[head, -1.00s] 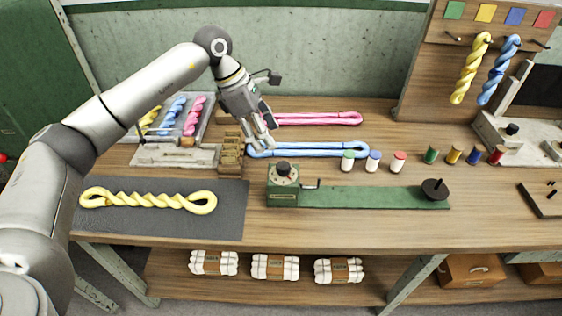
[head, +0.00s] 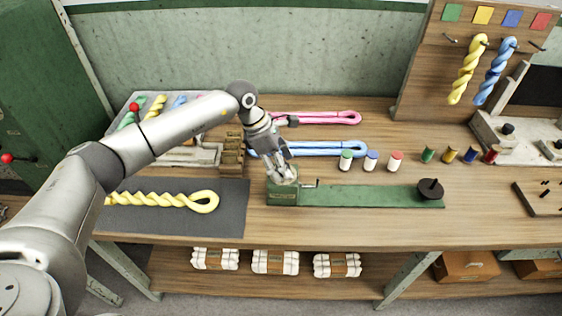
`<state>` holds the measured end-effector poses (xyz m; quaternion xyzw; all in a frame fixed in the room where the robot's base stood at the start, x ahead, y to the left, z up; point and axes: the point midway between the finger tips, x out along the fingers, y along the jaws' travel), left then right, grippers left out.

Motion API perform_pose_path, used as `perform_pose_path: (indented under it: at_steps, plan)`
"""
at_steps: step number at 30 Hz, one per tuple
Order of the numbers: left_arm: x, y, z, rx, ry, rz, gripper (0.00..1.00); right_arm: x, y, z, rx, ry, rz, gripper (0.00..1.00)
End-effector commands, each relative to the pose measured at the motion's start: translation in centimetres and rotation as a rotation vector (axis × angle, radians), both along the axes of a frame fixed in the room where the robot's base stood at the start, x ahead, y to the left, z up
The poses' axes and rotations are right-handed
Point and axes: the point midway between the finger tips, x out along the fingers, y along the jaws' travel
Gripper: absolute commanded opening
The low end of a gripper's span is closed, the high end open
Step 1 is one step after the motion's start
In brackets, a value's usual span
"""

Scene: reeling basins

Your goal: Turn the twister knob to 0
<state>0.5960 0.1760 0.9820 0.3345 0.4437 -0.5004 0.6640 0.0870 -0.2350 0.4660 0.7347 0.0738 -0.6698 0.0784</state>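The twister is a long green base (head: 365,196) on the bench with a green box (head: 283,196) at its left end. A black round disc with a peg (head: 430,189) stands at its right end. My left gripper (head: 284,178) is over the top of the green box, its fingers pointing down at the place of the knob. The fingers hide the knob and its dial, so its setting cannot be read. I cannot tell whether the fingers touch the knob or how far apart they are. My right gripper is not in view.
A yellow twisted skein (head: 165,201) lies on a dark mat (head: 225,222) to the left. Blue (head: 330,149) and pink (head: 325,118) skeins lie behind the twister. Several small bottles (head: 371,162) and spools (head: 449,154) stand behind its right part. The bench front is clear.

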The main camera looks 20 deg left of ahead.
Motion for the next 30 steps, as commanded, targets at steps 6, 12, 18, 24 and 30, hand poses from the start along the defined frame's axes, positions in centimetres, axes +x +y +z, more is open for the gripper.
perform_pose_path:
  at_steps: [6,12,18,24,30]
  plan:
    - [0.0,0.0,0.0,0.000,0.000,0.000,0.36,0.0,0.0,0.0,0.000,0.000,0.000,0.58]
    - [0.0,0.0,0.0,0.000,0.000,0.000,0.10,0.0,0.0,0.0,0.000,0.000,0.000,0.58]
    - [0.0,0.0,0.0,0.000,0.000,0.011,0.09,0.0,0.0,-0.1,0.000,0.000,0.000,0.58]
    - [-0.1,0.1,-0.1,0.001,-0.001,0.077,0.09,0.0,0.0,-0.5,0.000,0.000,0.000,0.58]
    - [-0.1,0.0,-0.2,0.000,-0.003,0.215,0.09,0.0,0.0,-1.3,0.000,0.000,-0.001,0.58]
